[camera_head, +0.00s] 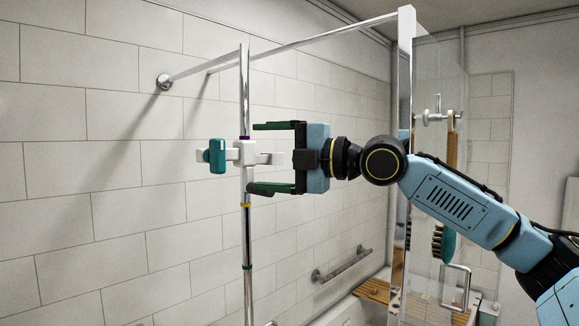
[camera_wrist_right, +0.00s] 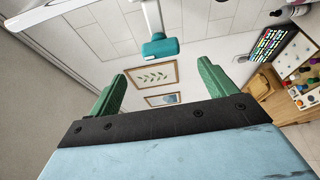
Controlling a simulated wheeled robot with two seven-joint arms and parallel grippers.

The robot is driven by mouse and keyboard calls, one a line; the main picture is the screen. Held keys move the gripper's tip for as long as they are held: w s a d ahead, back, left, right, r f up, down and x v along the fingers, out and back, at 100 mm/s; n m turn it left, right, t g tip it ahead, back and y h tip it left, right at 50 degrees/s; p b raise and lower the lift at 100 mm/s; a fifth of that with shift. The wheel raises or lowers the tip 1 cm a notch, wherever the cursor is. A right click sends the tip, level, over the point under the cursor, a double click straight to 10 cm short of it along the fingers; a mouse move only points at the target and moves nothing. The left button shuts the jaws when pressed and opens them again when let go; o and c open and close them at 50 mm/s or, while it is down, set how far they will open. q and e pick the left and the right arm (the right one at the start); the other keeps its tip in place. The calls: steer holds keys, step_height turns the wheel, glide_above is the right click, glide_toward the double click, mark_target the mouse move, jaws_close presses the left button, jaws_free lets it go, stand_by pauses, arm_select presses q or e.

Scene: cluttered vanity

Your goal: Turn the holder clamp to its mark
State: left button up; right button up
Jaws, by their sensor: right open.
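The holder clamp (camera_head: 245,153) is a white piece on a vertical chrome pole (camera_head: 246,235). A teal block (camera_head: 216,156) sits at its left side and a pale prong reaches right. A dark purple band shows on the pole just above the clamp; a yellow band (camera_head: 246,205) and a green band (camera_head: 247,267) are below. My right gripper (camera_head: 252,157) is open, coming from the right, its green fingers above and below the clamp's right side. In the right wrist view a teal block (camera_wrist_right: 160,47) lies beyond the open, empty fingers (camera_wrist_right: 162,70). My left gripper is out of view.
A brush (camera_head: 444,240) hangs behind the glass. A grab bar (camera_head: 342,266) is on the tiled wall, and a wooden slatted board (camera_head: 380,293) lies low right.

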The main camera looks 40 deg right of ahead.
steer(key=b+v, duration=0.1)
steer(key=v, duration=0.3)
steer(key=shift+s+d, duration=0.1)
steer(key=shift+s, duration=0.05)
stand_by(0.4)
